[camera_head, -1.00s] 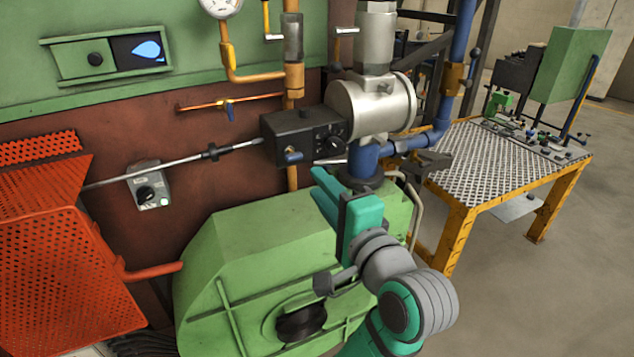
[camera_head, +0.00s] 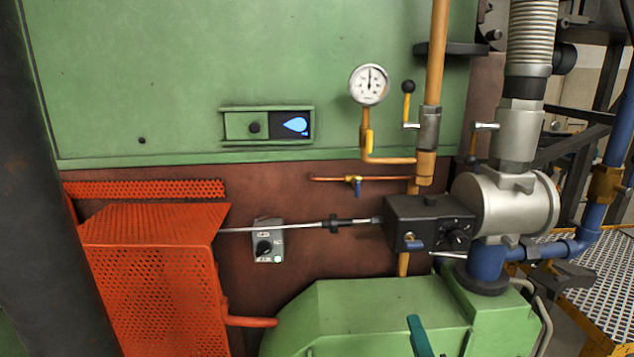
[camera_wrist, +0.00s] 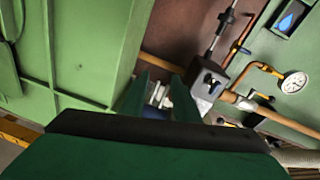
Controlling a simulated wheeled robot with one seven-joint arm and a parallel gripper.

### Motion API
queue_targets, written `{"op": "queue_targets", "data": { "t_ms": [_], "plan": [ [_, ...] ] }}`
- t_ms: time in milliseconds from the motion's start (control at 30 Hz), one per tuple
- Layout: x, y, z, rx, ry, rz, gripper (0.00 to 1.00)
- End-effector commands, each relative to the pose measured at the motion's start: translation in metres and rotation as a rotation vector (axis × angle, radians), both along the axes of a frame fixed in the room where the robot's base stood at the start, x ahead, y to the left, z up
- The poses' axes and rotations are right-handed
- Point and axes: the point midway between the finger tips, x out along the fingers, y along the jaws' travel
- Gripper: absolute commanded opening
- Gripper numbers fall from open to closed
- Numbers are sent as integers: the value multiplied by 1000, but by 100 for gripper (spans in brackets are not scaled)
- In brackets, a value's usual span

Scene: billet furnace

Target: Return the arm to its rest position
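In the head view, only a teal piece of my gripper (camera_head: 419,337) shows at the bottom edge, in front of the green blower housing (camera_head: 380,310). The rest of my arm is out of that view. In the wrist view, the two green fingers of my gripper (camera_wrist: 161,88) stand apart with a gap between them. Nothing is seen held in the gap. Pale metal parts show beyond it. The black control box (camera_head: 430,222) with its knob is above the gripper in the head view and also shows in the wrist view (camera_wrist: 208,82).
A red perforated guard (camera_head: 160,290) stands at the left, with a grey switch box (camera_head: 268,241) beside it. A pressure gauge (camera_head: 369,84) and orange pipes are on the furnace wall. A silver valve body (camera_head: 510,205) and blue pipe (camera_head: 590,220) are at the right. A green panel fills the wrist view's left.

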Motion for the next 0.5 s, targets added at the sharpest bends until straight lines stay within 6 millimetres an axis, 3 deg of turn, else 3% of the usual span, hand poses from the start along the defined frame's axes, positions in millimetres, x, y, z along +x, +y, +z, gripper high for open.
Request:
{"op": "queue_targets", "data": {
  "t_ms": [33,100,500],
  "plan": [
    [-3,4,-20,-30,21,-5,28],
    [-6,9,-41,-78,35,-12,28],
    [-53,44,-152,-381,122,-23,28]
  ]
}}
